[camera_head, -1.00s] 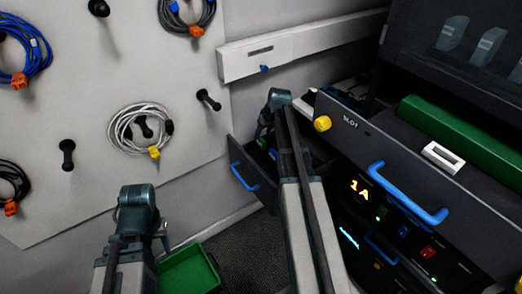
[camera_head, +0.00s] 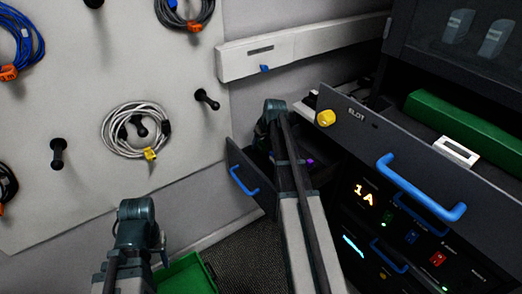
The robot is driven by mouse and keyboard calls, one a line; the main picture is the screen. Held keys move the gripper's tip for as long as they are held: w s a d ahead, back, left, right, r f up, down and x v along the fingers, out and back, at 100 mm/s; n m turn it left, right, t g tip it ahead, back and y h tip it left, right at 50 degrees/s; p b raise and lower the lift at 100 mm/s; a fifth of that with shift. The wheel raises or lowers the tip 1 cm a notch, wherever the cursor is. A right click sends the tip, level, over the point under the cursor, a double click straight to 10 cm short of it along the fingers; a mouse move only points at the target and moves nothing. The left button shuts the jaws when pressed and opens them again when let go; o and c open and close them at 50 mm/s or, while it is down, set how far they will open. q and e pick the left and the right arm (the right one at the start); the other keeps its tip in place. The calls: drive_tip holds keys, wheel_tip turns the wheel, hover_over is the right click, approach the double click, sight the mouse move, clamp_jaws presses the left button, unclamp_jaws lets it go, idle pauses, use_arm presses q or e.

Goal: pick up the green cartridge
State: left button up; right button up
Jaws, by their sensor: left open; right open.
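A long green block (camera_head: 465,128), which may be the green cartridge, lies in the open upper drawer at the right. A white labelled piece (camera_head: 457,151) sits in front of it. My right gripper (camera_head: 262,142) is over the small open lower drawer (camera_head: 243,160), left of the green block and apart from it. Its fingers are mostly hidden by its own wrist, and it is open. A small purple thing (camera_head: 309,161) shows beside my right arm. My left gripper (camera_head: 160,245) is low at the left, open, with its jaws mostly hidden, and far from the green block.
A green bin (camera_head: 187,275) stands on the floor beside my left arm. A pegboard (camera_head: 60,205) with coiled cables (camera_head: 118,150) is at the left. Bare floor shows between my arms.

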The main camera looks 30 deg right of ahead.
sight(260, 141)
clamp_jaws()
drive_tip(key=shift+r, duration=0.1)
idle(0.3)
wheel_tip(260, 141, up, 10)
drive_tip(key=p, duration=1)
drive_tip(key=shift+r, duration=0.1)
drive_tip(key=shift+r+p, duration=1.6)
drive_tip(key=shift+p, duration=0.2)
